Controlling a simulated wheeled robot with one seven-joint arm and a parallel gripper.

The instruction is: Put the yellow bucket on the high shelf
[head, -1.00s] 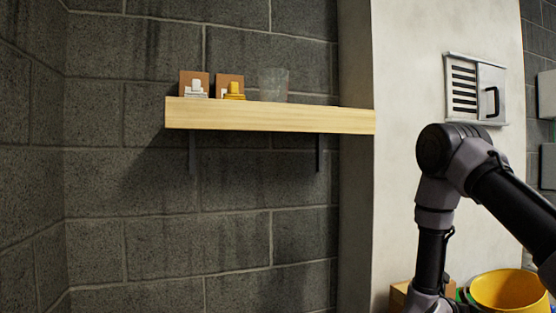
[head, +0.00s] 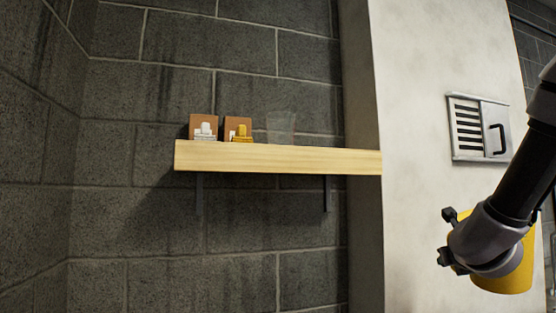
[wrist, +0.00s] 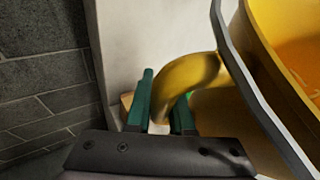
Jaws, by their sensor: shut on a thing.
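The yellow bucket (head: 511,274) is at the lower right of the head view, partly hidden behind my arm and lower than the shelf. In the wrist view the bucket (wrist: 262,32) fills the right side, with its orange inside showing. My gripper (wrist: 163,112) has its green fingers closed around the bucket's curved yellow handle (wrist: 188,75). In the head view my wrist hides the fingers. The high shelf (head: 290,158) is a pale wooden board on the dark block wall, left of the bucket.
On the shelf's left half stand two brown cards, one with a white item (head: 205,131) and one with a yellow item (head: 241,133). A clear cup (head: 281,127) stands right of them. The shelf's right end looks bare. A pale pillar with a metal vent (head: 480,128) is at right.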

